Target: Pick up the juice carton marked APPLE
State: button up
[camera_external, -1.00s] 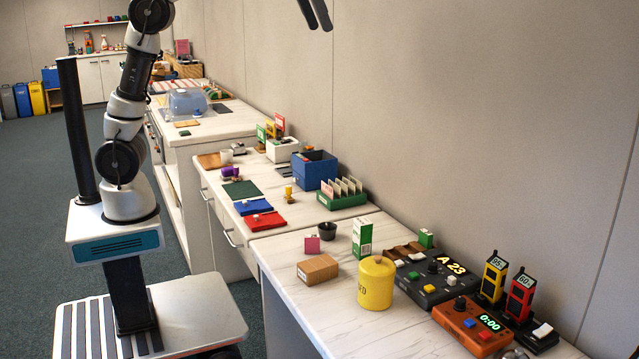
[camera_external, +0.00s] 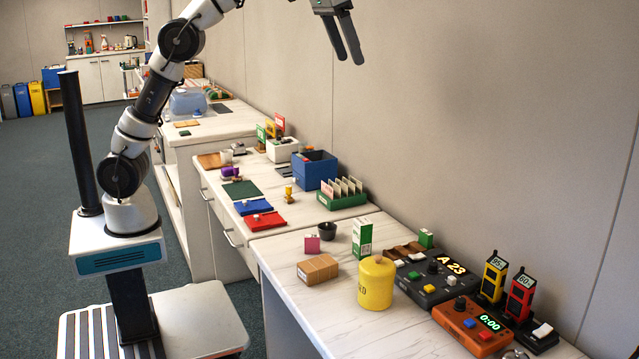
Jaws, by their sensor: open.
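A white and green carton (camera_external: 362,238) stands upright on the near counter (camera_external: 292,250), behind the yellow canister. Its lettering is too small to read, so I cannot confirm that it is marked APPLE. My gripper (camera_external: 349,60) is high in the air at the top of the picture, well above the counter and the carton. Its two dark fingers point down, are open and hold nothing.
A grey console (camera_external: 437,279) and an orange console (camera_external: 470,326) lie to the right.

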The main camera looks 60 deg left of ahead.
send_near(360, 223)
jog(key=b+x, duration=0.1)
jog(key=x, duration=0.6)
jog(key=shift+w+f+b, duration=0.15)
jog(key=shift+b, duration=0.2)
jog(key=shift+a+b+x, duration=0.2)
jog(key=shift+b+x, duration=0.05)
jog(key=shift+x, duration=1.25)
jog(key=shift+a+b+x, duration=0.2)
jog(key=shift+a+x, duration=0.05)
jog(key=shift+x, duration=1.2)
